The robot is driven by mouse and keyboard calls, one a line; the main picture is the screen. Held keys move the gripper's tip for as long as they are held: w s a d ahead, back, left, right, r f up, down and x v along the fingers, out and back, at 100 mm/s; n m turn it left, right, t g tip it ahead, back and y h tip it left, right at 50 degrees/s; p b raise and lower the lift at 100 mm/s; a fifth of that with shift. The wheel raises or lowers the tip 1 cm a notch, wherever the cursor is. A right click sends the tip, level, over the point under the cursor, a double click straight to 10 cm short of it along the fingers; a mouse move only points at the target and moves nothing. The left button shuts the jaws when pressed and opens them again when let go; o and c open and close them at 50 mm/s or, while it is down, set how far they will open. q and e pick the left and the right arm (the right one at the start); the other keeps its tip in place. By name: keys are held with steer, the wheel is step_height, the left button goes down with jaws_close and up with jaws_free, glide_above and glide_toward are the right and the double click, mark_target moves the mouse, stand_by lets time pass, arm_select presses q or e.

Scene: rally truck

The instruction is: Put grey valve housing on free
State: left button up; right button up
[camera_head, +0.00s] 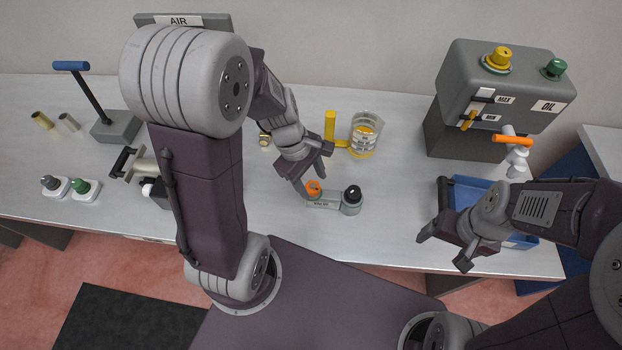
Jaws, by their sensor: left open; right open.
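A small grey block with a label that seems to read VALVE (322,204) lies on the table at the middle. It carries an orange-topped part (313,187) on the left and a black-topped grey part (351,199) on the right. My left gripper (315,179) is open just above the orange-topped part; contact cannot be told. At the far left, a grey-topped part (52,184) and a green-topped part (82,187) stand on white bases. I cannot tell which part is the grey valve housing, nor see a place marked free. My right gripper (443,250) is open and empty near the front edge.
A blue tray (470,188) sits beside my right gripper. A grey oil tank (480,85) stands at the back right. A measuring jug (364,134) and a yellow part (330,128) are behind the block. A blue-handled pump (110,122) stands at left.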

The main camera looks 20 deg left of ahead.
arm_select(q)
steer(key=s+m+y, duration=0.1)
steer(key=m, duration=0.3)
steer(key=s+a+m+y, duration=0.1)
steer(key=m, duration=0.4)
steer(key=s+a+m, duration=0.1)
steer(key=s+m, duration=0.1)
steer(key=m, duration=0.3)
steer(key=shift+s+y, duration=0.1)
steer(key=shift+y, duration=0.3)
